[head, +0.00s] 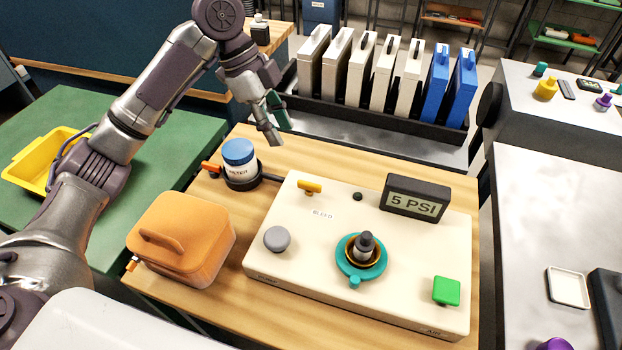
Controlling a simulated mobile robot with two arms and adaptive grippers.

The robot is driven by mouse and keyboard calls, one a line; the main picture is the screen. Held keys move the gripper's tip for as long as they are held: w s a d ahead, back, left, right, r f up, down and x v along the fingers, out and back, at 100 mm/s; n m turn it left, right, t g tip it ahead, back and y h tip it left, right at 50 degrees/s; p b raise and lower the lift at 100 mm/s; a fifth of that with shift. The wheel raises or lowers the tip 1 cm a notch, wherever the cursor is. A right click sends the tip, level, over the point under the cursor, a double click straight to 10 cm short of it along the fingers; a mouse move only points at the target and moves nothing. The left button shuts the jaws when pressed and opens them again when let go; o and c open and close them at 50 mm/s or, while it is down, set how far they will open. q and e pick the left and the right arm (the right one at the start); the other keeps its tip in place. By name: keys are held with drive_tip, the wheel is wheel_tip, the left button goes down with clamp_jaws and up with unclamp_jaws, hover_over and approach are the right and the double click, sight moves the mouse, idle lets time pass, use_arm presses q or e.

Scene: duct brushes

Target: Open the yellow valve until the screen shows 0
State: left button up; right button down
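The yellow valve (310,187) is a small T-shaped handle at the back left of a cream panel (330,283), above a label that seems to read BLEED. The screen (414,203), a dark box at the panel's back right, shows 5 PSI. My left gripper (279,134) hangs in the air behind and to the left of the valve, apart from it. Its two fingers look parted, with nothing seen between them. My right gripper is not in view.
The panel also carries a grey knob (277,239), a teal ring (360,271) with a dark fitting and a green button (446,290). A blue-lidded filter jar (239,160) and an orange case (182,238) stand left. Upright cases (360,75) stand behind.

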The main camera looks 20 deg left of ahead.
sight(309, 183)
use_arm(q)
drive_tip(key=x, duration=1)
drive_tip(key=w+x, duration=0.1)
drive_tip(key=x, duration=0.4)
drive_tip(key=shift+w+a+f, duration=0.1)
drive_tip(key=shift+a+f, duration=0.05)
drive_tip(key=shift+f, duration=0.05)
clamp_jaws()
